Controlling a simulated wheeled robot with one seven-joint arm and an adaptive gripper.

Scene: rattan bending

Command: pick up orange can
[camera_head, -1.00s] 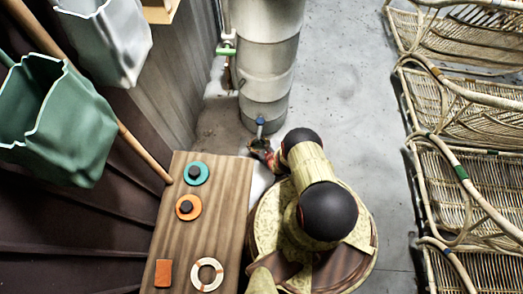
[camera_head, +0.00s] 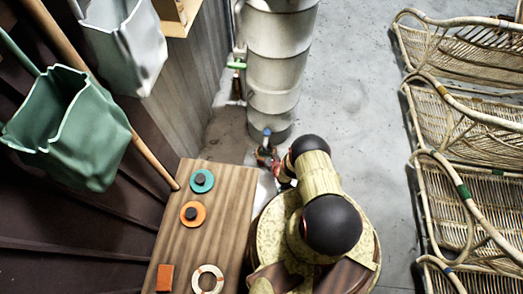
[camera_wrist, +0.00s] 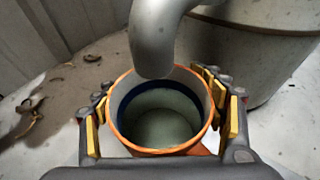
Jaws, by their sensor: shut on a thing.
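The orange can (camera_wrist: 160,151) shows in the wrist view as an open-topped round vessel with an orange rim and a dark blue band inside. Its inside looks pale grey-green and empty. My gripper (camera_wrist: 166,112) has its yellow-padded fingers on the left and right of the can and is shut on it. A grey curved spout (camera_wrist: 153,45) overlaps the far rim in this view. In the head view my gripper (camera_head: 271,159) is small and dark, near the foot of the grey column, and the can is mostly hidden by my arm.
The ribbed grey column (camera_head: 277,85) stands just beyond my gripper. A wooden table (camera_head: 222,225) with several round and square pieces is at left. A green bag (camera_head: 75,135) and a grey bag (camera_head: 128,50) hang upper left. Rattan racks (camera_head: 465,125) line the right, with clear floor between.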

